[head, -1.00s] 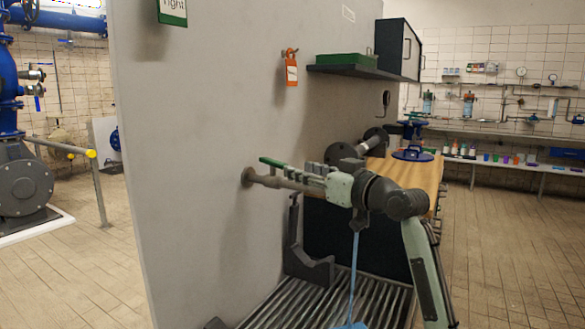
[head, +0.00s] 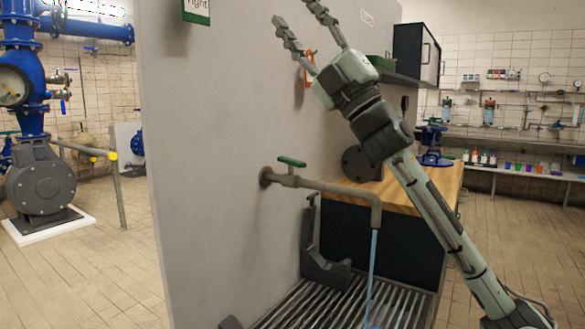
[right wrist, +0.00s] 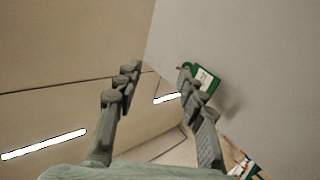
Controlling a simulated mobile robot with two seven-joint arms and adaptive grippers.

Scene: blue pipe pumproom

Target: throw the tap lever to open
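The tap is a grey-brown pipe (head: 325,186) that comes out of the grey wall panel and bends down at its spout. Its green lever (head: 292,161) sits on top near the wall. A thin blue stream of water (head: 371,262) runs from the spout down to the slatted grate. My right gripper (head: 293,12) is raised high above the tap, clear of the lever, with its fingers spread and empty. In the right wrist view the two fingers (right wrist: 158,75) stand apart with nothing between them. My left gripper is not in view.
An orange tag (head: 309,68) hangs on the panel behind my right gripper. A green-edged sign (head: 196,10) is at the top left. A shelf and dark cabinet (head: 415,55) are close to the right of my forearm. A wooden counter (head: 405,190) stands behind the spout.

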